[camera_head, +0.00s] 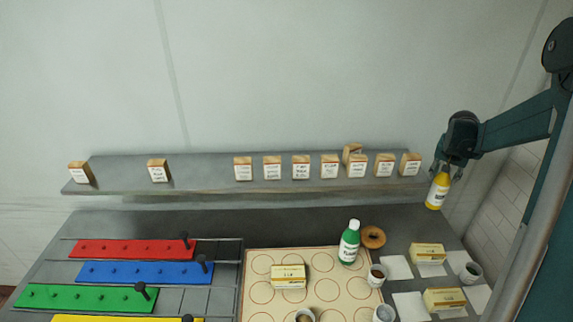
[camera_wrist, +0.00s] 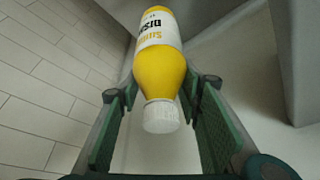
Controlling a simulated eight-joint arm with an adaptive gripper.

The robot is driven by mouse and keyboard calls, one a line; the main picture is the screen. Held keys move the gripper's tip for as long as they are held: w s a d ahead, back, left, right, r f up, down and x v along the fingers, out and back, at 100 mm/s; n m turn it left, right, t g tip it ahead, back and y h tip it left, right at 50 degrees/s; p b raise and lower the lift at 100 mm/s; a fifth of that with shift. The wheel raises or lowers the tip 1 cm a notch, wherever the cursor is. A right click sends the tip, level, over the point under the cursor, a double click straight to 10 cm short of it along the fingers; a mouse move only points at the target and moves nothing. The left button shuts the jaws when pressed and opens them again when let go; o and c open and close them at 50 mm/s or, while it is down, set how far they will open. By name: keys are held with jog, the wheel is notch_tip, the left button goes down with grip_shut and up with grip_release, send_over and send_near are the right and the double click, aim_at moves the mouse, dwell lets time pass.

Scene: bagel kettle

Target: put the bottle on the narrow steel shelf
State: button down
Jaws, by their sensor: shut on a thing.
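My gripper (camera_head: 450,176) is shut on a yellow bottle (camera_head: 437,190) just off the right end of the shelf, in the air. The bottle hangs slightly tilted, with a pale label. In the wrist view the bottle (camera_wrist: 160,65) sits between the two fingers (camera_wrist: 160,92), its white cap towards the camera. The narrow steel shelf (camera_head: 207,174) runs along the wall and carries several small labelled tan blocks. A green bottle (camera_head: 349,245) with a white cap stands below on the mat.
The shelf has a wide bare stretch between the block at left (camera_head: 158,170) and the row at right (camera_head: 300,167). Below are coloured racks (camera_head: 130,249), a circle-marked mat (camera_head: 258,262), a bagel (camera_head: 373,237), cups and yellow-white boxes (camera_head: 428,253).

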jog(key=s+a+r+n+p, duration=0.1)
jog(key=s+a+r, duration=0.15)
jog(key=r, duration=0.65)
jog(key=s+a+r+n+y+p, duration=0.1)
jog(key=a+r, duration=0.3)
jog(key=r, duration=0.5)
jog(key=s+a+r+n+p, duration=0.1)
jog(key=a+r, duration=0.2)
jog(key=r, duration=0.6)
jog(key=w+a+r+n+p, duration=0.1)
jog(key=w+a, duration=0.2)
jog(key=a, duration=0.7)
jog(key=w+a+r+t+p, duration=0.1)
jog(key=w+a, duration=0.3)
jog(key=a, duration=0.5)
jog(key=w+a+r+n+p, duration=0.1)
jog(key=w+a+r+p, duration=0.15)
jog(key=a, duration=0.75)
jog(key=a+f+n+y+p, duration=0.2)
jog(key=a+n, duration=0.1)
jog(key=a, duration=3)
jog(key=shift+f, duration=0.15)
